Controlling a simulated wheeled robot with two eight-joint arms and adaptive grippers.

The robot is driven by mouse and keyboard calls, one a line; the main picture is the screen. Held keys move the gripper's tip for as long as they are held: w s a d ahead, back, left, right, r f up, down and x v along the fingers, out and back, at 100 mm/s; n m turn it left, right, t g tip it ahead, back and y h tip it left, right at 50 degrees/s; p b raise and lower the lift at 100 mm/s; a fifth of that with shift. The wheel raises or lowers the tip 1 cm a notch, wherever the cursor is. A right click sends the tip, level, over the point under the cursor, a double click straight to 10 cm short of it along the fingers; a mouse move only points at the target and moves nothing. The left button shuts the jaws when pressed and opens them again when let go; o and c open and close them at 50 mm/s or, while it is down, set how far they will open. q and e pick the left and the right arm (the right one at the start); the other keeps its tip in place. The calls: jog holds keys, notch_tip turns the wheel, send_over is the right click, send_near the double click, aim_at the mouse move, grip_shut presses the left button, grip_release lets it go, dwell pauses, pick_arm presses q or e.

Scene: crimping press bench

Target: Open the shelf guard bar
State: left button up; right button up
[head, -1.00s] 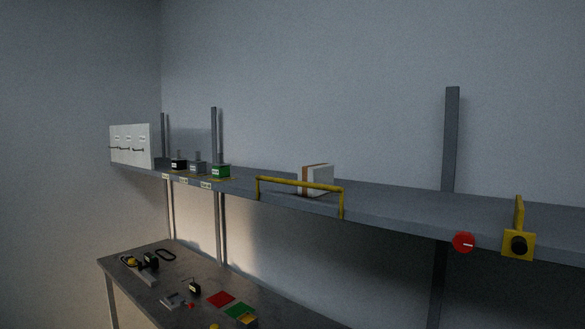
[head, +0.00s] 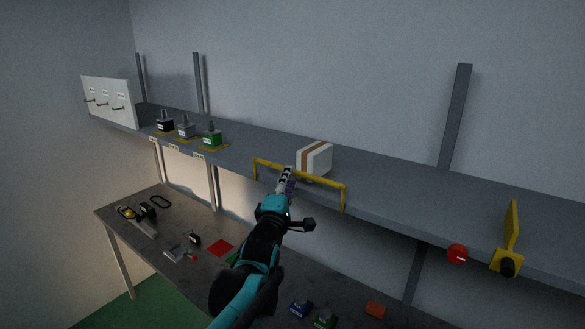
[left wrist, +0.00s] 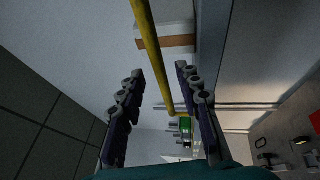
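The yellow shelf guard bar (head: 325,180) stands upright along the front edge of the shelf, in front of a white box with a brown stripe (head: 314,158). My left gripper (head: 286,177) is at the bar, left of its middle. In the left wrist view the bar (left wrist: 150,45) runs from the top down through the gap between the two spread fingers (left wrist: 160,72). The fingers are open and do not grip it; contact with the bar cannot be told. My right gripper is out of view.
The grey shelf (head: 400,195) carries black, grey and green blocks (head: 211,138) at the left. A red knob (head: 457,254) and a yellow latch-like part (head: 511,230) sit at its right front edge. Below, a dark bench (head: 150,205) holds small parts.

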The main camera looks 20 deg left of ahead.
pick_arm(q)
jog(key=shift+w+r, duration=0.2)
jog(key=shift+w, duration=0.85)
jog(key=shift+w+r, duration=0.2)
jog(key=shift+w, duration=0.8)
grip_shut()
jog(key=shift+s, duration=0.1)
